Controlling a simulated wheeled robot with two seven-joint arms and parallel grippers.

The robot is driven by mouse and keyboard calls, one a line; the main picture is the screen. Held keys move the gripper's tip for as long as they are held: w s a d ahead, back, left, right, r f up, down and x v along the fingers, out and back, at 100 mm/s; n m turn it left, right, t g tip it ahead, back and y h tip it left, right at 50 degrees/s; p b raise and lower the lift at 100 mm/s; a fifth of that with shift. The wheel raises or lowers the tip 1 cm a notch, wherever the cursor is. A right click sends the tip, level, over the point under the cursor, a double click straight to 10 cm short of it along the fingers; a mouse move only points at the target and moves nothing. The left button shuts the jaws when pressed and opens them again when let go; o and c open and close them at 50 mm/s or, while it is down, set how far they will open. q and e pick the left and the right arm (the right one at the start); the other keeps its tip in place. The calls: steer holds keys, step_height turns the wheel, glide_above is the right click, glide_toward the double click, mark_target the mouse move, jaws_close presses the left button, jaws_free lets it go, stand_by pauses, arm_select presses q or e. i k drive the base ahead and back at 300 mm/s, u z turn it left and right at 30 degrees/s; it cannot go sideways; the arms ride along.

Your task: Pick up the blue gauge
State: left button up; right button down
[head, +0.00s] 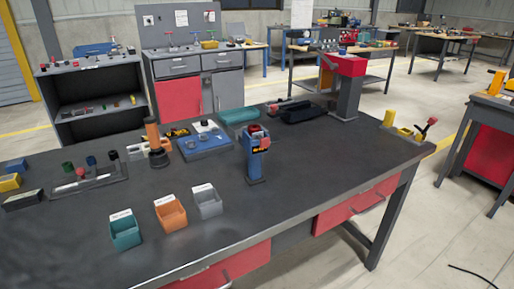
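A blue upright device (257,166) with a red part near its top stands on the dark workbench (300,190), near the middle of the head view. It looks most like the blue gauge, but it is too small to be sure. A flat blue fixture (206,147) with round parts on it lies to its left and a little behind. Neither of my grippers shows in the head view.
Teal (125,233), orange (170,216) and grey (208,203) bins stand front left of the device. An orange-topped post (153,137) and a red-headed press (346,85) stand farther back. The bench is clear to the device's right.

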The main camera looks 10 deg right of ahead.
mark_target(255, 177)
steer(key=z, duration=0.25)
steer(key=k, duration=0.35)
steer(key=z, duration=1)
steer(key=k, duration=0.95)
steer(key=z, duration=0.75)
steer(key=i, duration=1.85)
steer(key=u, duration=1.55)
steer(key=i, duration=1)
steer(key=u, duration=1.05)
steer(key=k, duration=0.45)
steer(key=u, duration=0.05)
steer(key=i, duration=0.5)
